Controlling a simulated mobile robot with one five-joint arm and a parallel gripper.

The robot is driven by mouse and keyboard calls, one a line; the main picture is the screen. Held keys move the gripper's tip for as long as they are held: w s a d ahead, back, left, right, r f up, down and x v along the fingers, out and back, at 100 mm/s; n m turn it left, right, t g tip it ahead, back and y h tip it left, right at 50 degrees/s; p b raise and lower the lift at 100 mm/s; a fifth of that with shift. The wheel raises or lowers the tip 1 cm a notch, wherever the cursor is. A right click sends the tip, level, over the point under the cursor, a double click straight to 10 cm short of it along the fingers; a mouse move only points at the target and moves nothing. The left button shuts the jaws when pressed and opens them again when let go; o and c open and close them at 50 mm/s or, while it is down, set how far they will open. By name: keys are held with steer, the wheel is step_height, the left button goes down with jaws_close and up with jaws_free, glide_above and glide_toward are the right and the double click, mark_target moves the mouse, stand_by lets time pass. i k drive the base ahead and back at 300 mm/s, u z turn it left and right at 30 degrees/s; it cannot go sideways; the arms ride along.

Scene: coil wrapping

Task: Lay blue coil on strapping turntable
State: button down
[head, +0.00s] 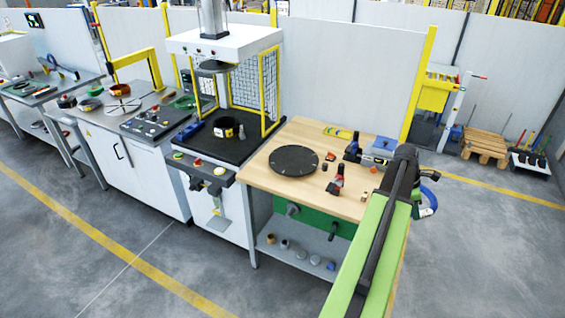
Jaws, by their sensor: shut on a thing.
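The strapping turntable (294,160), a dark round disc with small light marks, lies flat and empty on the wooden-topped bench. The blue coil (434,197) shows as a blue curved edge at the right, beside the end of my green and black arm. My gripper (427,180) is at the arm's far end, shut on the blue coil, which is held up to the right of the bench and well right of the turntable. The arm hides part of the coil and most of the fingers.
Tools and a grey-blue device (381,148) stand on the right of the bench, between coil and turntable. A red and black hand tool (337,183) lies near the turntable. A press with a yellow-framed guard (270,90) stands to the left.

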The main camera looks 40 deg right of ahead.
mark_target(293, 158)
steer(key=z, duration=0.05)
steer(key=i, duration=1.9)
